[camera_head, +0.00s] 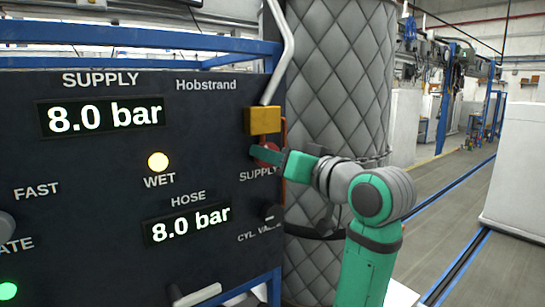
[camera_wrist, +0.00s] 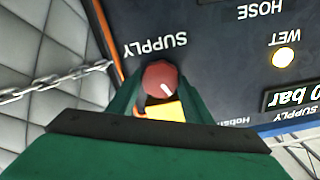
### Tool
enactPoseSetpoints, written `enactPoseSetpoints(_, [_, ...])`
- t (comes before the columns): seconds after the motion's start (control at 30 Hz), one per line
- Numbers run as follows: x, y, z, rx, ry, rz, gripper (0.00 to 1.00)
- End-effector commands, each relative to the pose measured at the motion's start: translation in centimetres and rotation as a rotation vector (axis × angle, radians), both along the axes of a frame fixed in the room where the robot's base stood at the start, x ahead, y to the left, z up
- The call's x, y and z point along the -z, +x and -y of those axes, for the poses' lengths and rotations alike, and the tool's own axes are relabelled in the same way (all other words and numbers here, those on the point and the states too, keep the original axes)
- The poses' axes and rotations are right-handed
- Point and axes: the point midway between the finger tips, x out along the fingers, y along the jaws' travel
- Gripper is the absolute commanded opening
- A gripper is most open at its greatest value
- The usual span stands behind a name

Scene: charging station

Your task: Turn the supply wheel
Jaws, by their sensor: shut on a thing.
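The supply wheel is a small red knob with a white mark (camera_wrist: 160,80), on the right part of the dark panel (camera_head: 110,205) above the word SUPPLY. In the head view the red wheel (camera_head: 267,153) is partly hidden behind my gripper (camera_head: 268,155). In the wrist view my green gripper (camera_wrist: 160,85) has its fingers on both sides of the wheel and is shut on it. The SUPPLY display (camera_head: 105,116) and the HOSE display (camera_head: 188,223) both read 8.0 bar. The WET lamp (camera_head: 158,161) glows yellow.
A yellow block (camera_head: 262,121) with a grey pipe (camera_head: 282,50) sits just above the wheel. A black CYL. VALVE knob (camera_head: 270,212) is below it. A quilted grey cylinder (camera_head: 345,80) with a chain stands right behind the panel.

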Motion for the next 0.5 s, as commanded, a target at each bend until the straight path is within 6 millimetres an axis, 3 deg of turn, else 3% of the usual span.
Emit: enactPoseSetpoints(0.5, [0.27,0.03,-0.12,-0.004,0.288,-0.217,0.23])
